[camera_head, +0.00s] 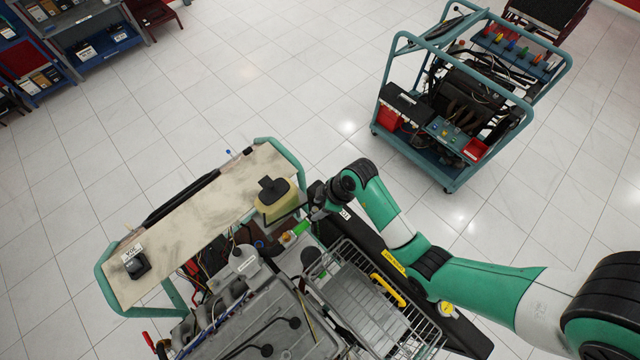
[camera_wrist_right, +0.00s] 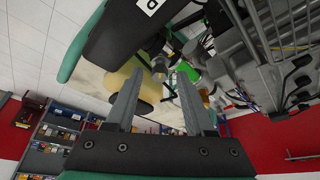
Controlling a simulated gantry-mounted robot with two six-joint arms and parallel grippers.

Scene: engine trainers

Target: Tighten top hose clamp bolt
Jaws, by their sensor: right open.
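My right gripper (camera_head: 312,212) reaches over the engine trainer (camera_head: 240,300) at its back right corner in the head view. In the right wrist view its two grey fingers (camera_wrist_right: 160,76) are apart, with nothing held between them. A small metallic part (camera_wrist_right: 160,68) shows beyond and between the fingertips, beside a green part (camera_wrist_right: 189,71). I cannot tell whether either belongs to the top hose clamp, and I cannot make out its bolt. A green piece (camera_head: 300,228) also shows just below the gripper in the head view. My left gripper is out of view.
A yellowish tank with a black cap (camera_head: 276,205) stands close left of the gripper. A beige panel (camera_head: 195,228) runs along the trainer's back. A second trainer (camera_head: 460,100) stands apart on clear floor.

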